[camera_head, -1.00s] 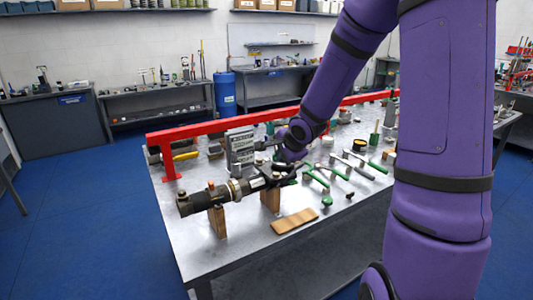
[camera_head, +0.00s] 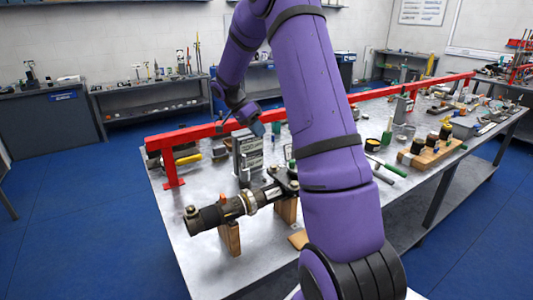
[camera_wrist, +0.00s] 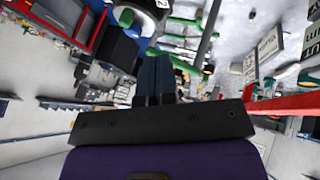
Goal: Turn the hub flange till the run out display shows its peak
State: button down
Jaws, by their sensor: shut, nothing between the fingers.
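A dark cylindrical assembly (camera_head: 228,209) with a pale metal collar lies across wooden supports on the metal table in the head view. A dark flange-like part (camera_head: 284,182) at its right end, perhaps the hub flange, is partly hidden by my arm. My gripper (camera_head: 257,129) is above the table, behind and apart from this assembly. In the wrist view my gripper (camera_wrist: 155,78) is shut and empty. A grey upright block (camera_head: 247,152) with pale panels stands behind the assembly. I cannot tell whether it is the run out display; no reading is legible.
A red rail (camera_head: 185,138) runs along the table's back edge near my gripper. A wooden block with dark knobs (camera_head: 432,153) and green-handled tools (camera_head: 392,170) lie to the right. The metal table (camera_head: 181,248) is bare at its front left.

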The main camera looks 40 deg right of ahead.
jog(key=x, duration=0.9)
jog(key=shift+s+d+f, duration=0.1)
jog(key=shift+s+f, duration=0.1)
jog(key=shift+f, duration=0.1)
jog(key=shift+s, duration=1.25)
jog(key=shift+s+a, duration=0.2)
jog(key=shift+s, duration=0.55)
jog(key=shift+s+a+n+h, duration=0.25)
jog(key=shift+s+n+h, duration=0.05)
jog(key=shift+s+n, duration=0.2)
jog(key=shift+s+a+n+t+h, duration=0.15)
jog(key=shift+s+n+t+h, duration=0.2)
jog(key=shift+n+t, duration=0.25)
